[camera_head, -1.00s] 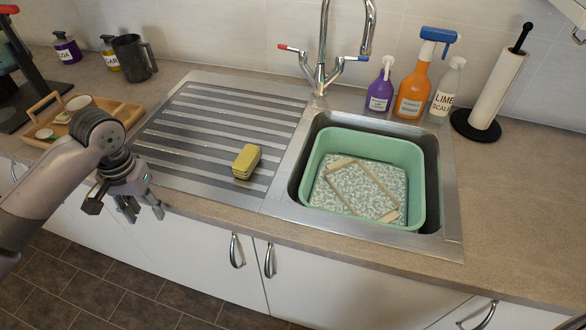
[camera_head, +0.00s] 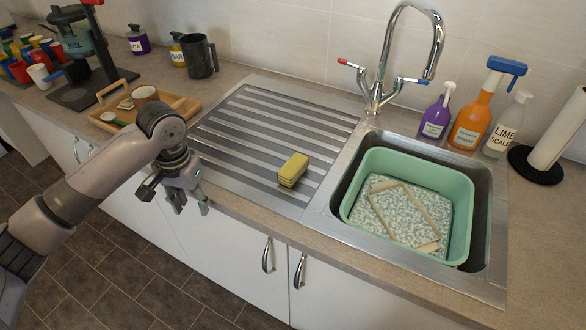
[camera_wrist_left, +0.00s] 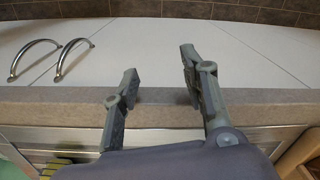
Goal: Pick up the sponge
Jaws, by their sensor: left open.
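The yellow sponge (camera_head: 293,169) lies on the ribbed steel draining board (camera_head: 262,126), near its front right part, left of the sink. In the left wrist view a small part of the sponge (camera_wrist_left: 58,162) shows at the lower left. My left gripper (camera_head: 175,203) is open and empty. It hangs by the counter's front edge, to the left of the sponge and apart from it. In the left wrist view its two fingers (camera_wrist_left: 158,78) stand apart with the cabinet fronts and counter edge behind them. My right gripper is not in view.
A green basin (camera_head: 465,215) sits in the sink on the right, under the tap (camera_head: 376,75). Spray bottles (camera_head: 472,120) and a paper roll (camera_head: 560,130) stand behind it. A wooden tray (camera_head: 180,104), a dark jug (camera_head: 200,57) and a coffee machine (camera_head: 80,50) are at left.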

